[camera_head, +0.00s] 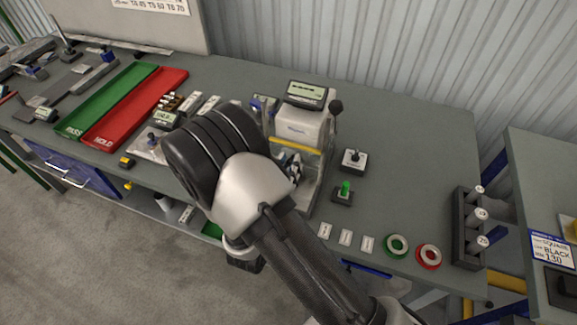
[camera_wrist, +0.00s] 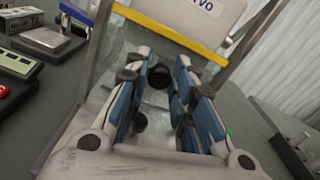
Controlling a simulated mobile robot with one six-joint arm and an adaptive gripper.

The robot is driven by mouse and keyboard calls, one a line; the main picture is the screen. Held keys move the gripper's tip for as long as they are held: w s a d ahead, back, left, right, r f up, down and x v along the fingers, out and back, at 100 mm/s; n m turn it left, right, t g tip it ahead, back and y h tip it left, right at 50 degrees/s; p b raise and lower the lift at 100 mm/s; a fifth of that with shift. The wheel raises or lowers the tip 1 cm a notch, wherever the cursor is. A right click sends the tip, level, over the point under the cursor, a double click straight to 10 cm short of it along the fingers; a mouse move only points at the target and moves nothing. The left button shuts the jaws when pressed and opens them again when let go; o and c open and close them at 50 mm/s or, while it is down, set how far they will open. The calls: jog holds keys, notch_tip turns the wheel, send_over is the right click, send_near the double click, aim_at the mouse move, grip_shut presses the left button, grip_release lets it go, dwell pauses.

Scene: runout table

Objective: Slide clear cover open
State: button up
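The clear cover (camera_head: 313,165) is on the front of a white bench machine (camera_head: 303,122), with a yellow strip (camera_head: 295,146) along its upper edge. In the wrist view the yellow strip (camera_wrist: 170,27) crosses the top of the see-through panel (camera_wrist: 108,62). My gripper (camera_wrist: 160,72) points at the panel below the strip, its blue-padded fingers apart. Dark round parts show in the gap between them; I cannot tell whether a finger touches the cover. In the head view my arm hides the cover's left part and most of my gripper (camera_head: 291,167).
A black lever with a ball knob (camera_head: 336,107) stands at the machine's right. A switch box (camera_head: 353,159) and a green button box (camera_head: 344,191) sit right of it. Green (camera_head: 68,130) and red (camera_head: 91,138) trays lie left.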

grip_shut()
notch_tip(320, 180, up, 13)
jog(key=p, duration=0.8)
jog(key=shift+f, duration=0.15)
jog(key=o, duration=0.5)
grip_release()
jog(key=shift+s, duration=0.1)
